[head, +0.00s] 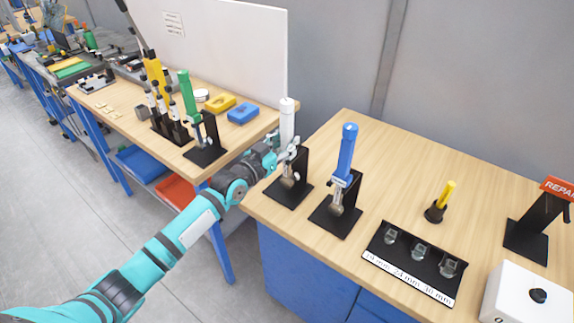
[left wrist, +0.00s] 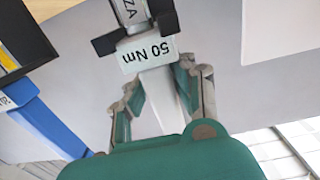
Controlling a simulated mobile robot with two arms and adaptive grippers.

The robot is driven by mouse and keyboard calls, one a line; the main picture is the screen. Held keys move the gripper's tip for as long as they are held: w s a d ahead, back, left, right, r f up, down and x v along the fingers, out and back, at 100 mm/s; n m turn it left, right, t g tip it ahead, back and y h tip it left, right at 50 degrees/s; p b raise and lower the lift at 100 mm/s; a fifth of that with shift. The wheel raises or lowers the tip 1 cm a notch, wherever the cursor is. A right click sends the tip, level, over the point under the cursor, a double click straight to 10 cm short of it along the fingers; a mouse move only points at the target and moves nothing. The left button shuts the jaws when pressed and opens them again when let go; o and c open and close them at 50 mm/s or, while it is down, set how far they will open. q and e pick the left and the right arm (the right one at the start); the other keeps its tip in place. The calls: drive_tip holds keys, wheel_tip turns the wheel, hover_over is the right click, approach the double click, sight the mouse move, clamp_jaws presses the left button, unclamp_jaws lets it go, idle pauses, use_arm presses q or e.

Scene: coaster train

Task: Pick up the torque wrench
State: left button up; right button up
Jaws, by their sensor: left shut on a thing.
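A torque wrench with a white handle (head: 287,118) stands upright at its black stand (head: 288,193) on the near table's left edge. My left gripper (head: 288,150) is shut on it below the handle. In the left wrist view, the fingers of my left gripper (left wrist: 163,88) lie on both sides of the white wrench (left wrist: 148,54), which is marked 50 Nm. A blue-handled torque wrench (head: 346,150) stands just right in its own black stand; a blue handle (left wrist: 48,122) shows in the left wrist view. A green-handled one (head: 187,92) is on the other table. My right gripper is out of view.
A black tray (head: 412,262) with several sockets, a yellow-handled tool (head: 445,194), a white box (head: 528,296) and a black stand with a red sign (head: 556,188) are on the near table (head: 395,170). Its back middle is clear. A white panel (head: 222,45) rises behind the left table.

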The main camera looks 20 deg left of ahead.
use_arm(q)
clamp_jaws()
drive_tip(key=shift+r, duration=0.2)
drive_tip(key=shift+w+r, duration=0.1)
